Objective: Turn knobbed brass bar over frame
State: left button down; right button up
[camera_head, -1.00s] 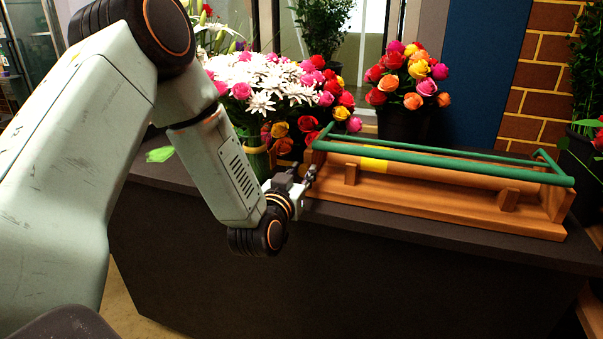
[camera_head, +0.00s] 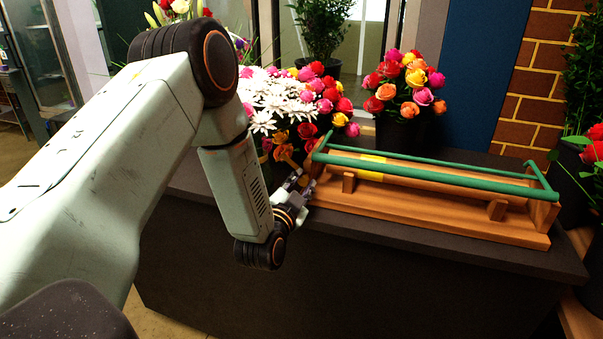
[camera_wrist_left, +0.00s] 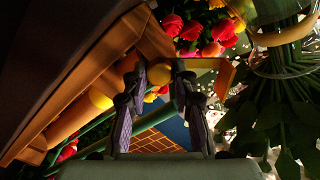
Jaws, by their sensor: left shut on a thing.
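The wooden frame with green rails (camera_head: 430,174) stands on the dark counter. A yellow band shows on its long wooden bar. My left gripper (camera_head: 303,181) is at the frame's left end, low beside the end board. In the left wrist view a bent brass-coloured bar (camera_wrist_left: 212,65) runs to the right from the fingertips. A round yellow shape sits between the fingers of my left gripper (camera_wrist_left: 158,75); I cannot tell whether it is the bar's knob. The gripper is shut on the bar, though the exact grip is partly hidden. My right gripper is not in view.
White and coloured flowers (camera_head: 285,95) stand close behind my left gripper. A dark pot of roses (camera_head: 405,85) stands behind the frame. A potted plant (camera_head: 590,150) is at the right. The counter front (camera_head: 400,285) is clear.

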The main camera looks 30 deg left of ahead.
pick_arm(q)
jog(key=m+p, duration=0.4)
jog(key=m, duration=0.1)
jog(key=shift+d+r+m+p, duration=0.1)
jog(key=shift+r+m+p, duration=0.05)
jog(key=shift+m+p, duration=0.2)
jog(key=m+p, duration=0.3)
jog(key=m, duration=0.1)
jog(key=shift+m, duration=0.25)
jog(key=shift+f+m, duration=0.25)
jog(key=shift+m, duration=0.05)
jog(key=c, duration=1.1)
grip_release()
